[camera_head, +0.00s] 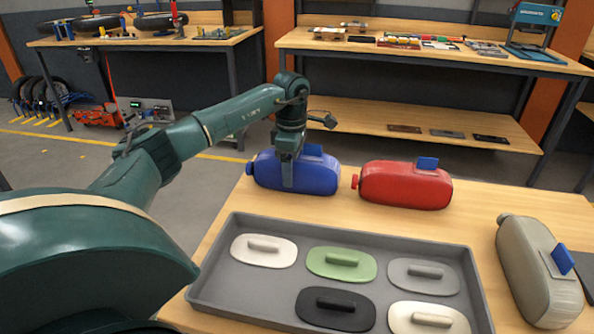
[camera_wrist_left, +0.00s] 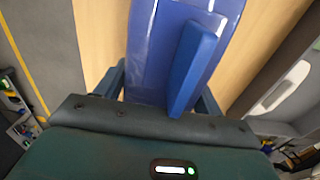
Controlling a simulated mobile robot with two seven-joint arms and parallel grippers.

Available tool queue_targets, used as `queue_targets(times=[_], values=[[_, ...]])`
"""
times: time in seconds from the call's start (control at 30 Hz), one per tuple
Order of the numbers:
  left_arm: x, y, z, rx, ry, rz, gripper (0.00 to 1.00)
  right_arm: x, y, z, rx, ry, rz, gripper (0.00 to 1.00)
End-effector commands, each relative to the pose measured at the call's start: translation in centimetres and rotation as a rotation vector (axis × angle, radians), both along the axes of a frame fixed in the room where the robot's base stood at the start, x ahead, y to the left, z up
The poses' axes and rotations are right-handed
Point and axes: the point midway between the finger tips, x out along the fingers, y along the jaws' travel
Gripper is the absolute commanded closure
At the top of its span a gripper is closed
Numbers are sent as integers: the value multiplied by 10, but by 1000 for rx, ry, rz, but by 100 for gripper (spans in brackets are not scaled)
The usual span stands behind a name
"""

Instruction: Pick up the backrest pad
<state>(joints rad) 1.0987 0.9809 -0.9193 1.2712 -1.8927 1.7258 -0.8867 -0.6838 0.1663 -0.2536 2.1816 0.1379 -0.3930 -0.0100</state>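My left gripper (camera_head: 288,180) is low over a blue bottle-shaped body (camera_head: 322,179) with a blue upright tab on top, lying on the wooden table. In the left wrist view the blue body (camera_wrist_left: 150,55) and its tab (camera_wrist_left: 196,65) lie between the widely spaced fingers; contact cannot be told. A grey tray (camera_head: 225,288) holds several oval pads with bar handles: cream (camera_head: 248,254), green (camera_head: 325,268), grey (camera_head: 405,280), black (camera_head: 318,315) and off-white (camera_head: 402,316). No label shows which thing is the backrest pad. My right gripper is not in view.
A red body with a blue tab (camera_head: 400,187) lies right of the blue one. A beige one (camera_head: 522,265) lies at the table's right side. Bare tabletop (camera_head: 475,215) separates them. A workbench (camera_head: 440,62) with a lower shelf stands behind.

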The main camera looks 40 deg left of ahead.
Motion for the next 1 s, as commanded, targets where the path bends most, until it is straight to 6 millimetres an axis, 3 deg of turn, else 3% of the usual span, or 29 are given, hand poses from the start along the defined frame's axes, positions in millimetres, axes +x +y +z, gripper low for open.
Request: queue_targets(times=[0.5, 0.77, 1.0], values=[[0, 0, 0, 0, 0, 0, 75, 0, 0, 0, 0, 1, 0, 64], [1, 0, 3, -1, -3, 0, 76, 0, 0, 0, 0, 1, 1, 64], [2, 0, 40, 0, -8, 0, 76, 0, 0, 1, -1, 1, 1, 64]])
